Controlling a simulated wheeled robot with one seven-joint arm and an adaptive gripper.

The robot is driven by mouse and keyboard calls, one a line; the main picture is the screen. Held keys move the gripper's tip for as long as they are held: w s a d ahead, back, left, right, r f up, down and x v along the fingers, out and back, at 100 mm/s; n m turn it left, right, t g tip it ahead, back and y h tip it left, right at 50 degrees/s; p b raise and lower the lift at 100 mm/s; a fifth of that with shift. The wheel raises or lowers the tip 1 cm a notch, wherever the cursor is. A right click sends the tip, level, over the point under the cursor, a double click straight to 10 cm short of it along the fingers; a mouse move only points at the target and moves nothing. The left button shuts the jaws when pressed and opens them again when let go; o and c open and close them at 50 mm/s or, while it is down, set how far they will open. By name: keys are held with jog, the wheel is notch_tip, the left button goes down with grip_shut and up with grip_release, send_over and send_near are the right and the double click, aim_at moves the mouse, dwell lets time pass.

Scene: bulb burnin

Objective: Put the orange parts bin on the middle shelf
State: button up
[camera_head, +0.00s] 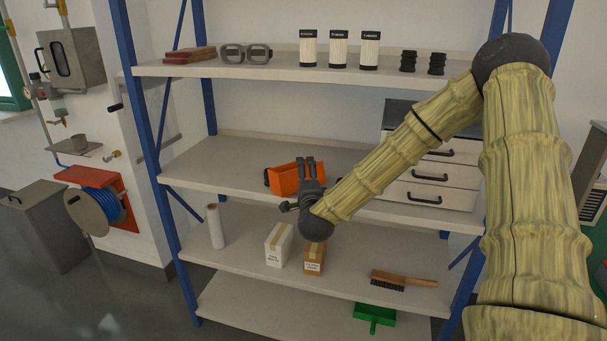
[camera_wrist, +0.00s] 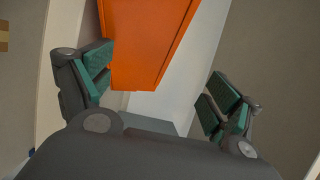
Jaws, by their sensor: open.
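The orange parts bin (camera_head: 284,181) is at the middle shelf (camera_head: 236,172) in the head view, left of my gripper and partly hidden by it. In the wrist view the bin (camera_wrist: 146,45) fills the upper middle, beyond the fingertips. My gripper (camera_head: 308,170) is at the front of the middle shelf, right beside the bin. Its two green-padded fingers (camera_wrist: 164,90) stand wide apart with nothing between the pads. Whether the bin rests fully on the shelf is hard to tell.
A grey drawer cabinet (camera_head: 428,172) stands on the right of the middle shelf. The shelf's left part is clear. Below are a white roll (camera_head: 215,226), a white box (camera_head: 279,245), a brown box (camera_head: 314,258) and a brush (camera_head: 402,279). Blue posts (camera_head: 147,130) flank the shelves.

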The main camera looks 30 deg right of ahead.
jog(key=s+a+f+n+g+y, duration=0.2)
jog(key=s+a+f+n, duration=0.35)
jog(key=f, duration=0.45)
jog(key=s+a+f+n+g+y, duration=0.35)
jog(key=s+a+f, duration=0.3)
jog(key=f, duration=0.35)
jog(key=s+a+f+n+g+y, duration=0.1)
jog(key=s+a+f+n+y, duration=0.1)
jog(key=s+a+f+n, duration=0.6)
jog(key=s+a+f+n+g, duration=0.2)
jog(key=s+f+n+g, duration=0.1)
jog(key=s+f, duration=0.6)
jog(key=s+a+f+n+g, duration=0.3)
jog(key=s+f+g, duration=0.3)
jog(key=s, duration=1.1)
notch_tip(320, 180, down, 3)
jog(key=shift+s+a+r+y, duration=0.1)
jog(key=shift+s+a+y, duration=0.15)
jog(key=shift+y, duration=0.2)
jog(key=shift+g, duration=0.25)
